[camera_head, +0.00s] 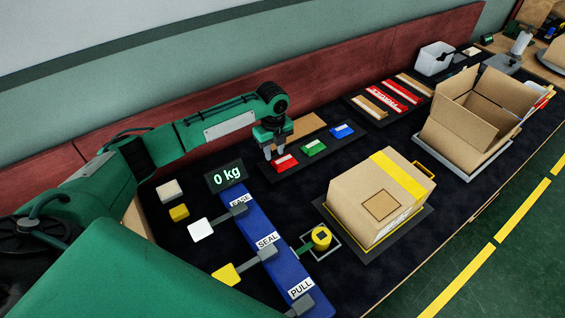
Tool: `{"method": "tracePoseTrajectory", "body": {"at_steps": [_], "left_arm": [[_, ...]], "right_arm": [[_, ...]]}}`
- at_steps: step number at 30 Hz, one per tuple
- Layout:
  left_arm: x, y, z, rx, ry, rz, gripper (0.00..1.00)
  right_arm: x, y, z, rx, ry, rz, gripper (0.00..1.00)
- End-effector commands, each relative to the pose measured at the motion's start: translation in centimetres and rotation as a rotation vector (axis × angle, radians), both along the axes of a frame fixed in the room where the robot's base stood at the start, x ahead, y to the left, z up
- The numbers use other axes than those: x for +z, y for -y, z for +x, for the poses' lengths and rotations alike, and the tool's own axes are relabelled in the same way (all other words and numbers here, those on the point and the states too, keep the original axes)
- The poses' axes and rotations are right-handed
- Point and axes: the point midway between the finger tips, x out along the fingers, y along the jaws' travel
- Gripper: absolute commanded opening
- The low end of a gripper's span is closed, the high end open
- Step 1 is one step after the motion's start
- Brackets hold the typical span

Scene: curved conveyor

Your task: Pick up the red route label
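The red route label (285,163), a small red block with a white patch, lies at the left end of a dark tray (341,144), beside a green label (315,149) and a blue label (342,131). My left gripper (275,152) points down just above and behind the red label. Its two grey fingertips show apart, with nothing seen between them. The fingertips look very close to the label; whether they touch it I cannot tell. My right gripper is not in view.
A closed, yellow-taped box (375,198) sits right of centre. An open carton (460,125) stands farther right. A dark red wall (330,75) runs behind.

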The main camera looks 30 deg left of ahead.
Motion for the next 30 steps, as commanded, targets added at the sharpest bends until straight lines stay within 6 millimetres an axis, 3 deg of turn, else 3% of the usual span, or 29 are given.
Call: {"method": "tracePoseTrajectory", "body": {"at_steps": [9,17,22,30], "left_arm": [[-4.2,0.4,-0.5,-0.001,-0.002,0.001,0.3],[-4.6,0.4,-0.4,-0.002,0.0,0.0,0.3],[-4.6,0.4,-0.4,-0.001,0.0,0.0,0.01],[-4.6,0.3,-0.4,-0.001,0.0,0.0,0.0]], "right_arm": [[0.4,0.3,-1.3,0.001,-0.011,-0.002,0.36],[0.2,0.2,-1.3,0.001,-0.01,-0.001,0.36],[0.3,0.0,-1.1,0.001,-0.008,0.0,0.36],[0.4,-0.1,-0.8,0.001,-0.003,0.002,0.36]]}}
